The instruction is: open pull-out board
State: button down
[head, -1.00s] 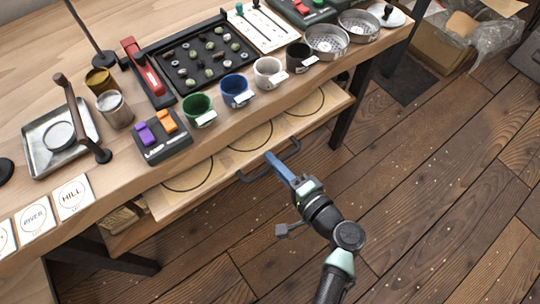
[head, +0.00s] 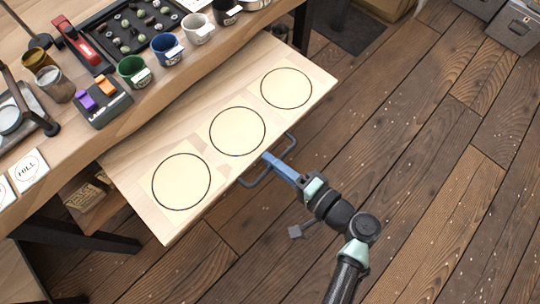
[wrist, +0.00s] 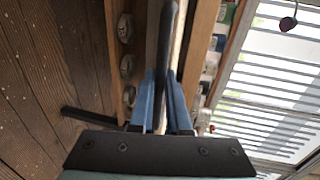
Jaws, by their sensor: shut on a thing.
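The pull-out board (head: 203,146) is a pale wooden slab with three black-ringed circles, drawn well out from under the table top. A dark bar handle (head: 287,150) is fixed to its front edge. My gripper (head: 270,161) is shut on this handle near its middle, with blue fingers on either side. In the wrist view the dark handle (wrist: 167,45) runs between my blue fingers (wrist: 160,100), and the board's front edge lies behind it. The rear of the board is hidden under the table top.
The table (head: 168,98) holds a green cup (head: 133,70), a blue cup (head: 167,49), a block with purple and orange switches (head: 103,101) and a black tray (head: 125,27). The wooden floor (head: 430,150) in front and to the right is clear. Grey cases (head: 516,27) stand at the far right.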

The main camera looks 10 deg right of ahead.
jog(key=c, duration=0.9)
grip_release()
jog(key=p+v, duration=0.1)
jog(key=v, duration=1.2)
